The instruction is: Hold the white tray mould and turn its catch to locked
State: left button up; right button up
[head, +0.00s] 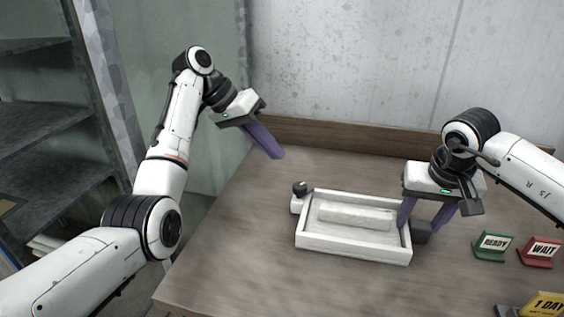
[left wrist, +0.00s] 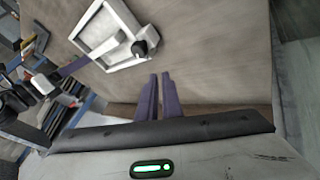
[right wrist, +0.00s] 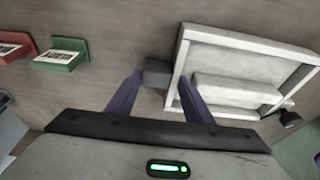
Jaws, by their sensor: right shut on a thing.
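The white tray mould (head: 352,255) lies on the table, a shallow rectangular frame with a pale raised block (head: 353,216) inside. Its catch, a black knob (head: 300,188) on a white tab, is at the tray's back left corner; it also shows in the left wrist view (left wrist: 140,48). I cannot tell which setting it is turned to.
Right of the tray stand a green READY sign (head: 493,248), a red WAIT sign (head: 540,252) and a yellow sign (head: 542,305). A low wooden board (head: 340,135) runs along the wall. Grey shelves (head: 45,120) stand at left. The table left of the tray is clear.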

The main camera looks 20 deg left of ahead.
aim_at(299, 185)
pick_arm(q)
jog(key=o, duration=0.4)
jog(key=shift+a+r, duration=0.1)
jog(key=shift+r, duration=0.3)
jog(key=shift+c, duration=0.2)
jog(key=o, duration=0.5)
jog(key=r, duration=0.1)
jog(key=d+r+n+y, duration=0.1)
jog(key=r, duration=0.1)
jog(key=d+r+y, duration=0.1)
jog(key=shift+s+r+n, duration=0.15)
jog(key=shift+s+n, duration=0.15)
jog(key=s+d+n+y, duration=0.5)
jog(key=s+d+y, duration=0.1)
jog(key=s+d, duration=0.1)
jog(key=shift+t, duration=0.4)
jog(key=x, duration=1.1)
jog(key=shift+w+d+f, duration=0.1)
jog(key=shift+w+f, duration=0.1)
jog(key=shift+w, duration=0.2)
jog(key=c, duration=1)
